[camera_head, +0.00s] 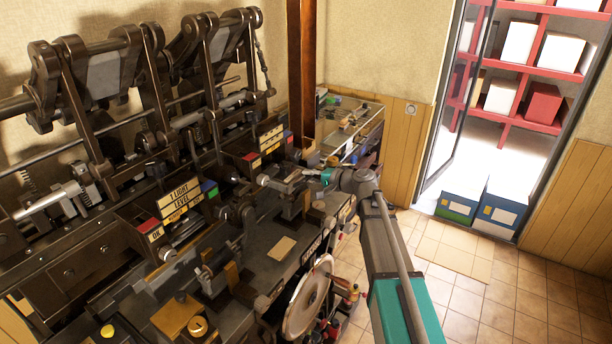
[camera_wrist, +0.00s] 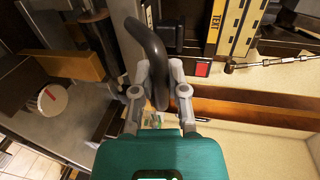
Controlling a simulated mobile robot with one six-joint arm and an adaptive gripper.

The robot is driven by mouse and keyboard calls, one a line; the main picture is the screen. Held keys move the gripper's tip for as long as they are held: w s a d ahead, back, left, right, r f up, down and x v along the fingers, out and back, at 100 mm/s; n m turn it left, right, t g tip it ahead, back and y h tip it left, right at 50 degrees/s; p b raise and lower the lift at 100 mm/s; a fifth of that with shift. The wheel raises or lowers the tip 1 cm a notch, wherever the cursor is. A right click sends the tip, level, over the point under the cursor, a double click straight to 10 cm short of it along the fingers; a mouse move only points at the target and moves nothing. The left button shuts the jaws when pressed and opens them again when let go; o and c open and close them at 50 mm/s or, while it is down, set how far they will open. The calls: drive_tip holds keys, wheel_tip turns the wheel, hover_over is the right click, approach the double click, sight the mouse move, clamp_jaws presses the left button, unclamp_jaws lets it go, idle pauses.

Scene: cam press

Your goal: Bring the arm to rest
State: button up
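In the wrist view, my gripper (camera_wrist: 160,78) has its two grey fingers drawn close together. A dark curved handle (camera_wrist: 145,38) runs between them and fills the gap, so the gripper looks shut on it. In the head view, my grey and teal arm reaches from the lower right to the press bench. My gripper (camera_head: 325,178) is at the right end of the bench, close to the machine's metal parts. The fingertips and the handle are too small there to make out.
The dark cam press (camera_head: 110,75) fills the left, with linkages and sign blocks (camera_head: 180,200) near the arm. A pale wheel (camera_head: 308,298) stands at the bench front. A brown post (camera_head: 301,70) rises behind my gripper. The tiled floor (camera_head: 500,300) at right is clear.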

drive_tip(key=o, duration=0.5)
drive_tip(key=shift+w+a, duration=0.1)
drive_tip(key=shift+a, duration=0.1)
drive_tip(key=shift+c, duration=0.2)
